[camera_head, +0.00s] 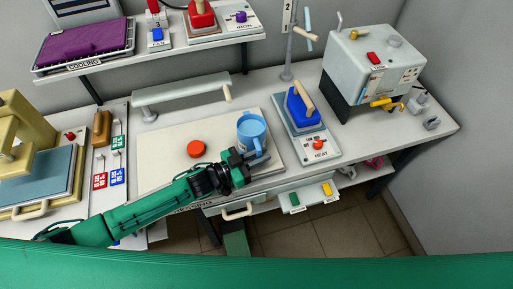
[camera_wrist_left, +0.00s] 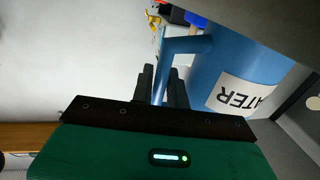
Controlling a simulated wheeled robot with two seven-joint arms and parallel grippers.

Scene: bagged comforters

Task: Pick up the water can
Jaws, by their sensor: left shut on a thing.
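The water can (camera_head: 252,131) is a light blue can with an open top, standing at the right part of the pale pressing board (camera_head: 160,160) in the head view. In the left wrist view the can (camera_wrist_left: 215,75) fills the upper right, with a white label showing the letters "ATER". My left gripper (camera_head: 250,163) is at the near side of the can, and its dark fingers (camera_wrist_left: 165,85) are shut on the can's blue handle. In the head view the fingers partly hide the handle. I cannot tell whether the can's base is touching the board. My right gripper is not in view.
A red round button (camera_head: 196,149) is on the board left of the can. A blue iron (camera_head: 301,106) rests on a stand to the right, beside a grey boiler box (camera_head: 372,68). A padded arm (camera_head: 181,91) stands behind. A cooling shelf (camera_head: 150,45) hangs above.

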